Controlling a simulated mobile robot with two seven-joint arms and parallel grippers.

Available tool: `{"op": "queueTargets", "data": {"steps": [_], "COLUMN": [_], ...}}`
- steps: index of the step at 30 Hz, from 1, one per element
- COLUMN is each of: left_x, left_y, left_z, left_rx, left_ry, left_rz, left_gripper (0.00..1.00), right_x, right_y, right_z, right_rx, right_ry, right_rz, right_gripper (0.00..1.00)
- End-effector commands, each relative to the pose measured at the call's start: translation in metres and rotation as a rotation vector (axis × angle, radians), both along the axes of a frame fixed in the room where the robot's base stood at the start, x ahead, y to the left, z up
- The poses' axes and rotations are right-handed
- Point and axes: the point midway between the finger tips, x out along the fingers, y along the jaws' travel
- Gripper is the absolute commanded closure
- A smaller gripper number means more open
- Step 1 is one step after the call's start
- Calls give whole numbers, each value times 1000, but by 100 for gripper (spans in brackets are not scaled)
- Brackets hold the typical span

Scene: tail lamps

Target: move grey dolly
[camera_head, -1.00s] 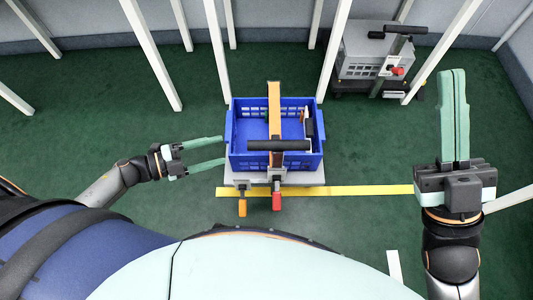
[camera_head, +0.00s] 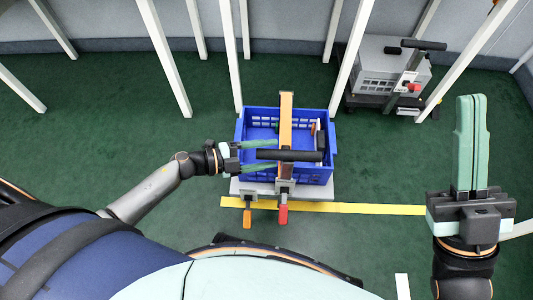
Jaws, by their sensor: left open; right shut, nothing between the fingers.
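A dolly with a grey crate (camera_head: 388,72), a grey upright and a black handlebar (camera_head: 423,45) stands at the back right, partly behind a white post. A nearer dolly has a pale base (camera_head: 325,190), an orange upright (camera_head: 286,122) and a black handlebar (camera_head: 300,155), and carries a blue crate (camera_head: 318,174). My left gripper (camera_head: 276,156) is open, its fingers above and below the left end of this nearer handlebar in the picture; contact cannot be told. My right gripper (camera_head: 471,98) is shut and empty at the right, apart from both dollies.
A yellow floor line (camera_head: 375,209) runs beside the nearer dolly. White posts (camera_head: 350,60) stand along the back, between the two dollies. An orange pedal (camera_head: 247,219) and a red pedal (camera_head: 283,214) stick out in front. Green floor (camera_head: 385,155) is clear on the right.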

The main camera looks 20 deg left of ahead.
Motion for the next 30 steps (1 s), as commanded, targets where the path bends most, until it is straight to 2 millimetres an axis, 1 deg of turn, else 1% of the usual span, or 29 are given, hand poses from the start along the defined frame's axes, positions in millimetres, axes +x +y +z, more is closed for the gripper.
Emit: {"op": "queueTargets", "data": {"steps": [7,8,25,26,30], "left_x": [0,0,0,0,0], "left_y": [-1,-1,-1,-1,-1], "left_z": [0,0,0,0,0], "left_rx": [1,1,0,0,0], "left_ry": [1,1,0,0,0], "left_rz": [-1,-1,0,0,0], "left_gripper": [33,34,98,100,100], "right_x": [0,0,0,0,0], "right_y": [0,0,1,1,1], "right_z": [0,0,0,0,0], "right_rx": [1,1,-2,-2,-2], "right_ry": [0,0,0,0,0], "right_rz": [1,1,3,3,3], "right_gripper": [100,100,100,100,100]}}
